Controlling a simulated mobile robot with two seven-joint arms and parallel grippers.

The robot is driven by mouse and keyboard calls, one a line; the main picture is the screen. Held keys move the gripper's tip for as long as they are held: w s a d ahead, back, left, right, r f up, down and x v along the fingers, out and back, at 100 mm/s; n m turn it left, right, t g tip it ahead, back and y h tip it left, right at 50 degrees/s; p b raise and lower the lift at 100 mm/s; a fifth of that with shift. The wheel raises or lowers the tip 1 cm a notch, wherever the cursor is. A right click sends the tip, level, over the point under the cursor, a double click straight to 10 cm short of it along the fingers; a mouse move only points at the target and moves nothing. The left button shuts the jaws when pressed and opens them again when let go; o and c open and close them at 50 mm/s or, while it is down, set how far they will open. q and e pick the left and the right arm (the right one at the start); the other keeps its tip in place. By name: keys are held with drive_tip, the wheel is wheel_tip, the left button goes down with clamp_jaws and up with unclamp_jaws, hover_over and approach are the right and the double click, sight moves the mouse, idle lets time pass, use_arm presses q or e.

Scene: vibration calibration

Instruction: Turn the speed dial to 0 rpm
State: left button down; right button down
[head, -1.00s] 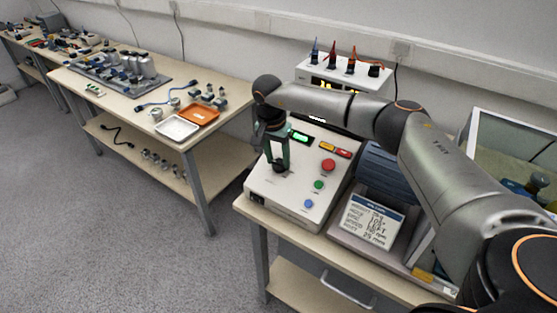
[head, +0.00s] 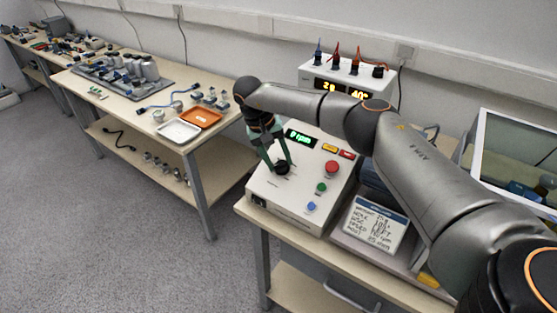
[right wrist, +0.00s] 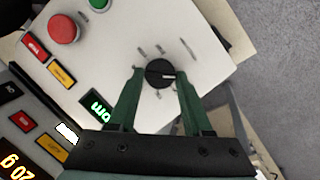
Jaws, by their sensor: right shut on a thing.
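The speed dial (head: 282,168) is a small black knob on the sloped top of a white control box (head: 262,186). In the right wrist view the dial (right wrist: 160,73) has a white pointer line and printed marks around it. My right gripper (head: 281,165) has its green fingers on either side of the dial and is shut on it; the fingers (right wrist: 160,72) show in the right wrist view too. The green display (head: 300,138) above the dial appears to read 0 rpm. My left gripper is not in view.
A red button (head: 331,167), a green button (head: 321,188) and a blue button (head: 311,207) sit right of the dial. A meter box (head: 318,72) is behind. Another bench (head: 110,94) holds trays and parts.

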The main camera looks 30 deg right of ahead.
idle(0.4)
drive_tip(key=shift+c, duration=1.7)
unclamp_jaws()
drive_tip(key=v, duration=1.2)
drive_tip(key=shift+r+b, duration=0.3)
drive_tip(key=shift+a, duration=0.1)
